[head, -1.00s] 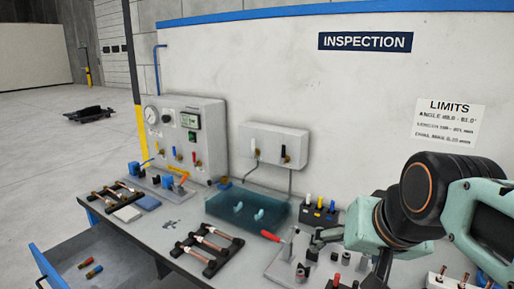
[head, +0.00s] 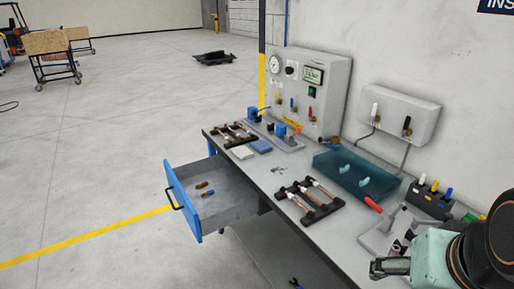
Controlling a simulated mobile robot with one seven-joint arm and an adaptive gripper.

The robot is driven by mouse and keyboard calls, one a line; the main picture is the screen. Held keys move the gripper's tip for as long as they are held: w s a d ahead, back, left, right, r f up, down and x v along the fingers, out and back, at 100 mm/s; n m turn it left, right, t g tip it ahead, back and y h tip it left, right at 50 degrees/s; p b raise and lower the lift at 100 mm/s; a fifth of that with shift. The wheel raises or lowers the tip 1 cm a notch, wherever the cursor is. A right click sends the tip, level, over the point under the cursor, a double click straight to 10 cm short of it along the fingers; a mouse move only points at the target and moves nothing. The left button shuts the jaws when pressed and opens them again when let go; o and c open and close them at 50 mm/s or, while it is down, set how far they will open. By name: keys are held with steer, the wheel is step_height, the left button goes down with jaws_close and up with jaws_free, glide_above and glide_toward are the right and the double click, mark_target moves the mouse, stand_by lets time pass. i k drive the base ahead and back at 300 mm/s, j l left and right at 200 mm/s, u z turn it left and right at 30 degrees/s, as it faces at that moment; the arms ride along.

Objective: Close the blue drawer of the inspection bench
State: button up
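The blue drawer (head: 182,203) of the inspection bench stands pulled out from the bench's front edge at the left end. It has a blue front with a dark handle (head: 172,198) and a grey box holding two small brownish pieces (head: 204,188). The inspection bench (head: 240,175) has a grey top. My gripper (head: 374,268) shows at the lower right, over the near part of the bench, well away from the drawer. Its fingers are small and seen from the side, so I cannot tell whether they are open or shut.
On the bench are a gauge panel (head: 309,90), a teal tray (head: 355,177), racks with copper tubes (head: 309,199) and a red-handled tool (head: 372,204). The floor left of the drawer is clear, with a yellow line (head: 85,238). Carts stand far left.

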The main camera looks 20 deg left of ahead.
mark_target(233, 200)
steer(key=j+u, duration=1.2)
steer(key=i, duration=0.15)
